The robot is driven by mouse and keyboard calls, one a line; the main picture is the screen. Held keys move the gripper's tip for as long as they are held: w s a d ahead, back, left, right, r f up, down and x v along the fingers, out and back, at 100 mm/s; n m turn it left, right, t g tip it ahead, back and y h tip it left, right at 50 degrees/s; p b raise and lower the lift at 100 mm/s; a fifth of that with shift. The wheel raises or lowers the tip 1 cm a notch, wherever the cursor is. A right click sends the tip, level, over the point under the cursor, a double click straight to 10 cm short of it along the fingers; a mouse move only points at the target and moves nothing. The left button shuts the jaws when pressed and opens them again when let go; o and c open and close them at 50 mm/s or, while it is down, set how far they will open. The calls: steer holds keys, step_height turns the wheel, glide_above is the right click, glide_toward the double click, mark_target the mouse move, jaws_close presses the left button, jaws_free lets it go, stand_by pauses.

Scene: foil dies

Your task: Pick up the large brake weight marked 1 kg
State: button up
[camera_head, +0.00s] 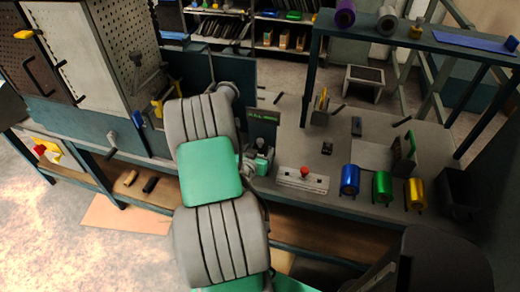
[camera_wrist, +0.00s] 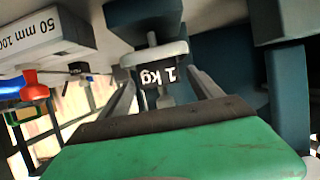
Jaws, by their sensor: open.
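The large weight marked 1 kg (camera_wrist: 152,56) shows in the wrist view, upper middle, its label upside down. It has a pale grey body with a dark block against it at the top. My gripper (camera_wrist: 162,80) is open, with its two fingers reaching toward the weight, one on each side of the label. I cannot tell whether the fingers touch it. In the head view my arm covers the middle, and I cannot make out the weight there.
A white block marked 50 mm (camera_wrist: 45,38) is at upper left in the wrist view, and a dark upright post (camera_wrist: 287,95) stands at right. On the bench are a red-button panel (camera_head: 302,180) and blue (camera_head: 350,180), green (camera_head: 382,187) and yellow (camera_head: 415,194) rolls.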

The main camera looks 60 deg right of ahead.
steer(key=shift+x, duration=1.15)
steer(key=shift+c, duration=0.4)
jaws_close()
